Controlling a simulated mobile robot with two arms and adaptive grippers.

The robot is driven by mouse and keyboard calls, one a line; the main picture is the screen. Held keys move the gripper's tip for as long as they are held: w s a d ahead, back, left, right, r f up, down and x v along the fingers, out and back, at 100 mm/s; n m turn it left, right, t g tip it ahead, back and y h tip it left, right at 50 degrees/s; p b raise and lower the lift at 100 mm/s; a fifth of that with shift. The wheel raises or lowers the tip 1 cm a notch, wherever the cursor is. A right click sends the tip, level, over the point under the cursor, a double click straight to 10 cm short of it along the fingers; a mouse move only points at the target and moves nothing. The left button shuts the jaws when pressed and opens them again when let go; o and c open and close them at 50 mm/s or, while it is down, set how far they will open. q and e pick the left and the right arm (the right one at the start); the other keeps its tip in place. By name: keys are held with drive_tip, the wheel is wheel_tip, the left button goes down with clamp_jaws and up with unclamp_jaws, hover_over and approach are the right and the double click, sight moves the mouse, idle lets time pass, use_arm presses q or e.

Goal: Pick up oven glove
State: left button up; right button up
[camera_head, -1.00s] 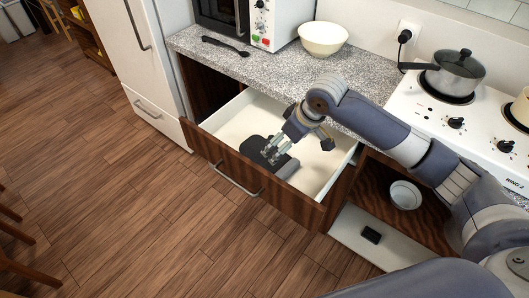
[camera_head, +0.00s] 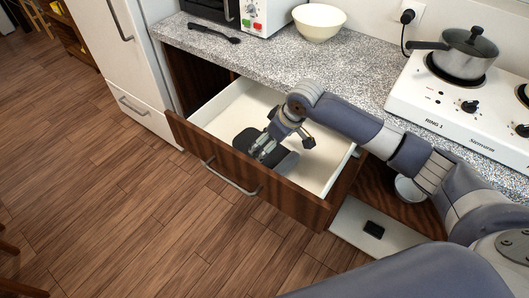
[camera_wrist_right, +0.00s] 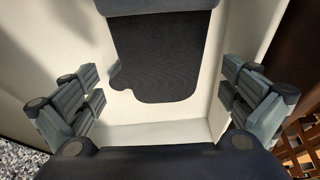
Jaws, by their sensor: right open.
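The oven glove (camera_head: 283,164) is dark and lies flat in the open drawer (camera_head: 216,121). In the head view my right gripper partly covers it. In the right wrist view the glove (camera_wrist_right: 165,52) shows as a dark ribbed pad with a rounded end and small thumb, and a greyer band at the top edge. My right gripper (camera_head: 263,148) is over the glove inside the drawer. In the right wrist view the gripper (camera_wrist_right: 163,90) has its fingers wide apart on either side, with nothing held. Whether the fingers touch the glove or drawer floor cannot be told. My left gripper is not in view.
The drawer's wooden front (camera_head: 245,172) and white walls surround the gripper. The granite counter (camera_head: 262,58) overhangs behind, with a bowl (camera_head: 319,22) and black utensil (camera_head: 214,33). A hob with a pot (camera_head: 465,52) stands right. An open lower shelf (camera_head: 352,228) holds a small black object.

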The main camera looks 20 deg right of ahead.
drive_tip(key=x, duration=0.5)
drive_tip(key=shift+s+a+f, duration=0.1)
drive_tip(key=shift+s, duration=0.1)
drive_tip(key=shift+c, duration=0.2)
drive_tip(key=c, duration=0.8)
wheel_tip(320, 180, up, 10)
drive_tip(key=shift+r, duration=0.1)
